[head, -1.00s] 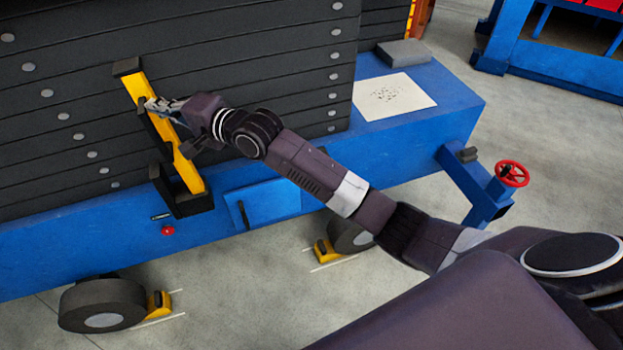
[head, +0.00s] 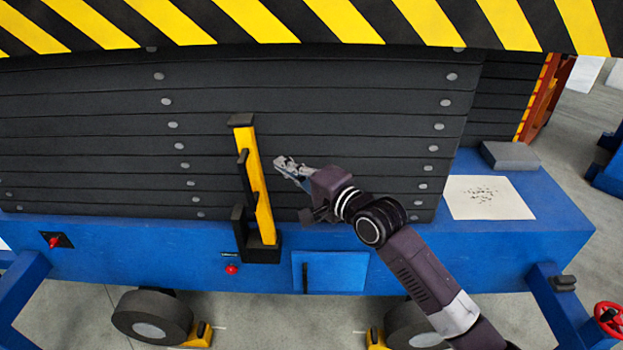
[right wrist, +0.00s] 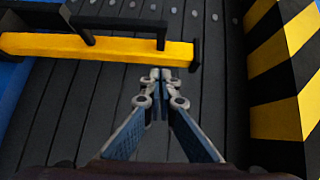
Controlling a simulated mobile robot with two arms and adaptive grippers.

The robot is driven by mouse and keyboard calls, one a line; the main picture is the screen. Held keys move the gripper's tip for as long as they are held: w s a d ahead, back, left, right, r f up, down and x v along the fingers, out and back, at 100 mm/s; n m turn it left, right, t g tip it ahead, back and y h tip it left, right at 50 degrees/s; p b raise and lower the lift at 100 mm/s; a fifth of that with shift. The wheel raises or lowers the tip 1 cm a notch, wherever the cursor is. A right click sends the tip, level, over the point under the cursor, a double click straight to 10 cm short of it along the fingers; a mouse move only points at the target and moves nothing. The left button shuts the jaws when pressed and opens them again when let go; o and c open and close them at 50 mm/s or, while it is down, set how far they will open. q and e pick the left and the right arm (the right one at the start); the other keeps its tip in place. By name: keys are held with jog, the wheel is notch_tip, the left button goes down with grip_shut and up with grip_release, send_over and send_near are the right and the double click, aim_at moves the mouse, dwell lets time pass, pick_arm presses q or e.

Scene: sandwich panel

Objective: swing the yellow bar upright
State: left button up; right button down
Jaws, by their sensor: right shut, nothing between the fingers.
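The yellow bar (head: 261,190) stands close to upright against the dark slatted stack, leaning slightly in the head view. A black cap (head: 241,120) is at its top, a black handle (head: 246,178) along its left side, and its lower end sits in a black bracket (head: 262,254) on the blue base. My right gripper (head: 280,163) is shut and empty, just right of the bar's upper part and apart from it. In the right wrist view the bar (right wrist: 100,47) runs across the top, beyond the shut fingertips (right wrist: 160,76). My left gripper is out of view.
A yellow-and-black striped beam (head: 320,22) crosses above the stack (head: 370,125). The blue base (head: 480,240) carries a white sheet (head: 488,198) and a grey block (head: 510,156) at right. A red knob (head: 232,269) is below the bracket. A red handwheel (head: 608,318) stands lower right.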

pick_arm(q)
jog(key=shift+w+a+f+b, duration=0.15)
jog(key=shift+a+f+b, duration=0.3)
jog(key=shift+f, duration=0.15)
pick_arm(e)
jog(key=shift+v, duration=3)
